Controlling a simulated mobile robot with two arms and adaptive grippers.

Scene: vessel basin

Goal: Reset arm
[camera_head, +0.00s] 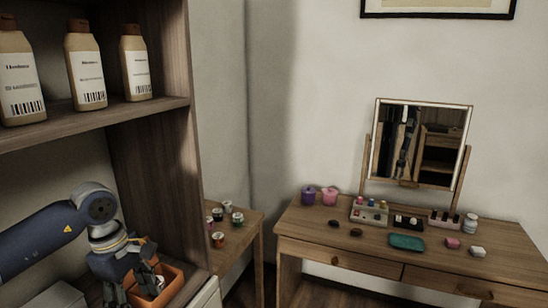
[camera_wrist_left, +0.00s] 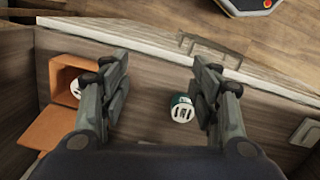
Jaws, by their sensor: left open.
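My left arm comes in from the left in the head view. Its gripper (camera_head: 138,285) points down at the lower shelf, in front of an orange box (camera_head: 175,277). In the left wrist view the gripper (camera_wrist_left: 162,72) has its two fingers wide apart, with nothing held between them. A green and white jar (camera_wrist_left: 182,108) lies below and between the fingers, apart from them. The orange box (camera_wrist_left: 58,125) is left of the fingers in the wrist view, with a white-topped item (camera_wrist_left: 75,88) inside. My right gripper is not in view.
A wooden shelf unit (camera_head: 150,150) surrounds the arm, with several labelled bottles (camera_head: 87,72) on the shelf above. A small side table (camera_head: 245,225) holds several small jars. A vanity table (camera_head: 350,245) with a mirror (camera_head: 418,145) and a teal tray (camera_head: 406,242) stands at right.

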